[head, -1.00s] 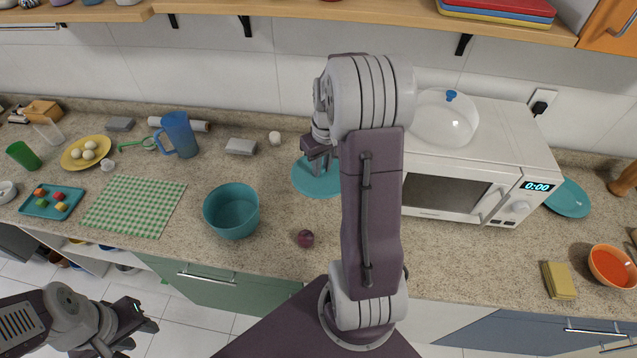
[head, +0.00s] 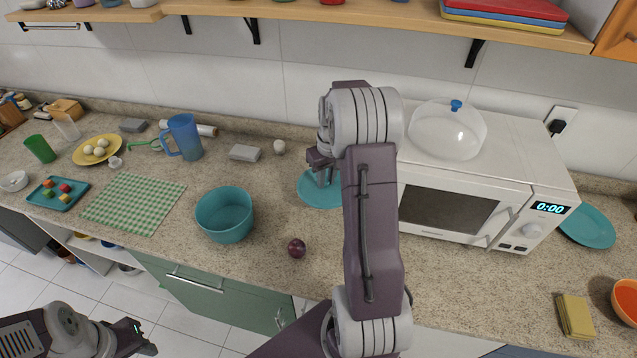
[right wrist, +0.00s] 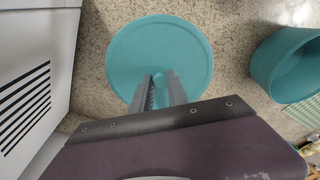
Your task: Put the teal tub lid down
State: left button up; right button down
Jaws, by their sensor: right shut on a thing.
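The teal tub lid (head: 318,194) is a flat round disc at the counter's middle, left of the microwave. My right gripper (head: 322,177) is above it. In the right wrist view the lid (right wrist: 160,42) lies flat below the fingers, and my right gripper (right wrist: 159,84) is shut on its small knob. I cannot tell whether the lid touches the counter. The teal tub (head: 224,220) stands open and apart, left of the lid. My left gripper (head: 135,340) hangs at the lower left, in front of the counter; its fingers are unclear.
The white microwave (head: 452,205) with a clear dome (head: 448,135) on top stands close right of the lid. A plum (head: 297,248) lies in front, a grey block (head: 245,153) and a garlic-like bulb (head: 279,147) behind left. Bare counter lies between tub and lid.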

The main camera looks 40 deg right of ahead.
jog(key=w+f, duration=0.1)
jog(key=w, duration=0.1)
jog(key=w+d+f+p, duration=0.1)
jog(key=w+f, duration=0.1)
jog(key=w+d+f, duration=0.1)
jog(key=w, duration=0.2)
jog(key=shift+d+f, duration=0.15)
jog(key=shift+d, duration=0.05)
jog(key=shift+w+d+f+p, duration=0.25)
jog(key=shift+w+f+p, duration=0.05)
jog(key=shift+w+f, duration=0.05)
notch_tip(320, 180, down, 4)
jog(key=shift+a+r+p, duration=0.1)
jog(key=shift+r+p, duration=0.05)
jog(key=shift+p, duration=0.3)
jog(key=shift+f, duration=0.25)
